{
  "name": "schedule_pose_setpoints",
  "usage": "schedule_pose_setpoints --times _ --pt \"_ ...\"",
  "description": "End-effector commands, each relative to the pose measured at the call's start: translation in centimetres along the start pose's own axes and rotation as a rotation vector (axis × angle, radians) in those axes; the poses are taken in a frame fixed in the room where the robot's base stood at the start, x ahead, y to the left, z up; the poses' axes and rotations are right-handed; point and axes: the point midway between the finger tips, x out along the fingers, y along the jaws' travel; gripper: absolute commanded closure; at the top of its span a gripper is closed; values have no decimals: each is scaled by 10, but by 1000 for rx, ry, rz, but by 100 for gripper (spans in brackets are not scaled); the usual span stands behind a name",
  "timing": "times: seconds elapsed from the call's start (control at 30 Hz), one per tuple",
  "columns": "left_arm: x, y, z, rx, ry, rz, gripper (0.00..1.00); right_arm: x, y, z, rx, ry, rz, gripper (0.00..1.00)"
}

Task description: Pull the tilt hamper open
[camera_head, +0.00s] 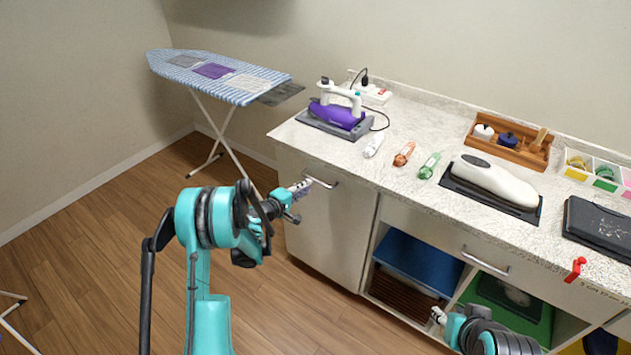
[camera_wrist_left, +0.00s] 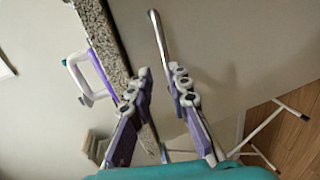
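The tilt hamper front (camera_head: 328,232) is the pale panel at the left end of the counter. It looks closed, flush under the worktop. Its curved metal handle (camera_head: 322,181) is near the top of the panel; the handle also shows in the left wrist view (camera_wrist_left: 158,32). My left gripper (camera_head: 303,187) is at the handle's left end. In the left wrist view its two fingers (camera_wrist_left: 160,84) are apart, with the handle just ahead of them near the right fingertip. I cannot tell whether they touch. My right gripper (camera_head: 438,315) is low at the right, before the open shelves, its fingers too small to read.
The worktop edge (camera_wrist_left: 112,40) runs close beside the left fingers. A purple iron (camera_head: 338,115), bottles and a white press (camera_head: 495,182) stand on top. An ironing board (camera_head: 215,75) stands at the left. The floor (camera_head: 110,250) before the hamper is clear apart from my arm.

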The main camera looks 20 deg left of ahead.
Motion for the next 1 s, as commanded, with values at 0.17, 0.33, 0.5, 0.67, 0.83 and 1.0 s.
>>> schedule_pose_setpoints --times 0.17,0.33,0.5,0.67,0.83,1.0 --pt "8 -13 -8 -39 10 25 82 2 0 1 0 0 0 60" --pt "34 -14 -7 -39 8 26 82 9 0 6 0 0 0 60" --pt "61 -13 -7 -37 9 25 82 16 0 12 0 0 0 60" --pt "77 -12 -8 -38 10 25 82 20 0 14 0 0 0 60" --pt "82 -10 -8 -38 10 25 82 20 0 14 0 0 0 60" --pt "81 -10 -8 -37 10 25 85 20 0 14 0 0 0 60"
